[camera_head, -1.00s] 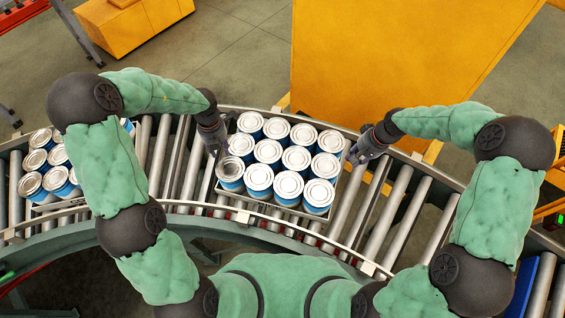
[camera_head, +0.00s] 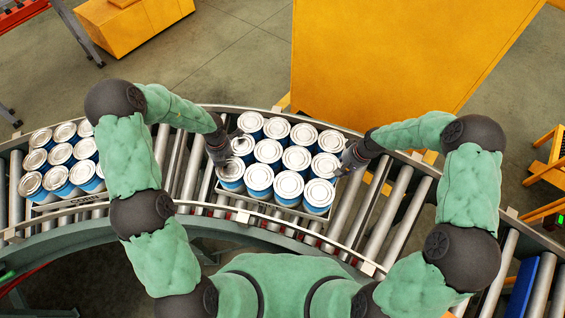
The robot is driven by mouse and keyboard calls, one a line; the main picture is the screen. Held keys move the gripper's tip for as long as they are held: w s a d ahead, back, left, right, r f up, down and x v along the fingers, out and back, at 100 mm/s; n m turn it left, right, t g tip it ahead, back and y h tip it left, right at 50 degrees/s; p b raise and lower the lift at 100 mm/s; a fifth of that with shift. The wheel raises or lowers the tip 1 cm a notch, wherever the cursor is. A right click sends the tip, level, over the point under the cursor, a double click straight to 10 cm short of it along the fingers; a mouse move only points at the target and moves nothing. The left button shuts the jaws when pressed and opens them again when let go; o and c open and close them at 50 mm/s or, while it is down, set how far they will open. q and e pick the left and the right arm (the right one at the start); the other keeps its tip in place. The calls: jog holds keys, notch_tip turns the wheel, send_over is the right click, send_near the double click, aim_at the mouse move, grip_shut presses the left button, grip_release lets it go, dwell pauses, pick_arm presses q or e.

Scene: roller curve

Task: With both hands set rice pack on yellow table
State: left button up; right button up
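No pack that I can read as rice shows; a tray pack of blue-and-white cans with silver lids (camera_head: 289,186) sits on the roller conveyor in front of me. My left gripper (camera_head: 222,160) is at the pack's left edge, close against the cans there. My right gripper (camera_head: 343,164) is at its right edge, at the cans' side. The fingers are small and partly hidden by the cans, so I cannot tell whether they are shut or touching. The large yellow table (camera_head: 405,55) stands beyond the conveyor, its visible surface bare.
The curved roller conveyor (camera_head: 385,225) has side rails. A second can pack (camera_head: 60,153) sits on it at the left. A yellow block (camera_head: 130,28) stands at the back left, a yellow frame (camera_head: 548,170) at the right. A blue item (camera_head: 531,287) lies on the rollers at lower right.

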pick_arm(q)
grip_shut()
pick_arm(e)
grip_shut()
pick_arm(q)
jog(key=shift+w+r, duration=0.1)
jog(key=shift+r, duration=0.05)
pick_arm(e)
jog(key=shift+w+r, duration=0.15)
pick_arm(q)
jog(key=shift+r, duration=0.1)
pick_arm(e)
jog(key=shift+r, duration=0.15)
